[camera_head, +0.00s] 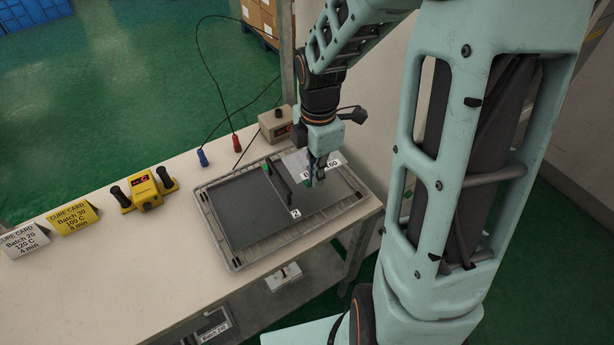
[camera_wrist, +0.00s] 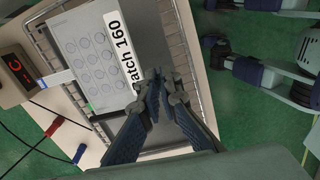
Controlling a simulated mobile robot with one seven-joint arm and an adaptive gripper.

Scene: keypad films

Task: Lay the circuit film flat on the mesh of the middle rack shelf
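The circuit film (camera_wrist: 88,45) is a pale grey sheet with rows of round key marks and a white "Batch 160" label along one edge. In the head view the film (camera_head: 296,160) shows over the far part of a dark-meshed rack (camera_head: 234,262) on the bench. My gripper (camera_head: 317,184) points down beside the label and hides part of it. In the wrist view its two fingertips (camera_wrist: 165,88) are close together at the film's labelled edge. I cannot tell whether they pinch anything. Which shelf is the middle one is not clear from these views.
A dark bar (camera_head: 279,188) with a green end and a "2" tag crosses the rack. A beige box (camera_head: 275,124), red and blue plugs, a yellow device (camera_head: 147,193) and cure cards (camera_head: 73,217) stand on the bench.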

